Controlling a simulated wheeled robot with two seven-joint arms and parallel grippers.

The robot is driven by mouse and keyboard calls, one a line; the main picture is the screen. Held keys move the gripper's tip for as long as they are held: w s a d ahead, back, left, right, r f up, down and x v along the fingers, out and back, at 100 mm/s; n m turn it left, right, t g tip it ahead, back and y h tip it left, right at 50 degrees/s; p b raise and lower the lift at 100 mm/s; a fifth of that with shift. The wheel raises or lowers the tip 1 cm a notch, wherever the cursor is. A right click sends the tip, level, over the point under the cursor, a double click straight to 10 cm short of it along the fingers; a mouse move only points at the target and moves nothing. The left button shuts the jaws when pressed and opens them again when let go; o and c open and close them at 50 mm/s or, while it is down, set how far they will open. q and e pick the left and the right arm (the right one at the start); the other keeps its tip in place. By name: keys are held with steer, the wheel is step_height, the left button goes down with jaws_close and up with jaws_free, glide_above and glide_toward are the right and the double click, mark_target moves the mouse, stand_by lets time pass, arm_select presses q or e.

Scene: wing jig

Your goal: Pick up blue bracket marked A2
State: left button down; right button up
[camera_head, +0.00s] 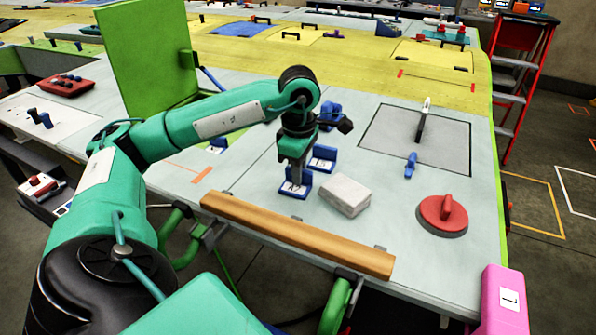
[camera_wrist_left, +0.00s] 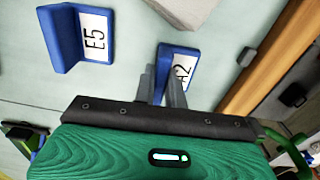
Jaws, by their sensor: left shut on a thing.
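The blue bracket marked A2 (camera_head: 296,187) stands on the pale table top near the front wooden bar. My left gripper (camera_head: 293,172) points down at it from above, shut on its upright wall. In the left wrist view, the gripper fingers (camera_wrist_left: 162,88) meet the A2 bracket (camera_wrist_left: 178,52) and cover part of its label. I cannot tell whether the bracket is clear of the table. My right gripper is not in view.
A blue bracket marked E5 (camera_wrist_left: 66,38) stands close by, also behind A2 in the head view (camera_head: 323,157). A pale block (camera_head: 345,195) is to the right, the wooden bar (camera_head: 300,235) in front. A red round object with a handle (camera_head: 442,216) stands further right.

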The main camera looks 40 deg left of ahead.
arm_select(q)
steer(key=shift+r, duration=0.15)
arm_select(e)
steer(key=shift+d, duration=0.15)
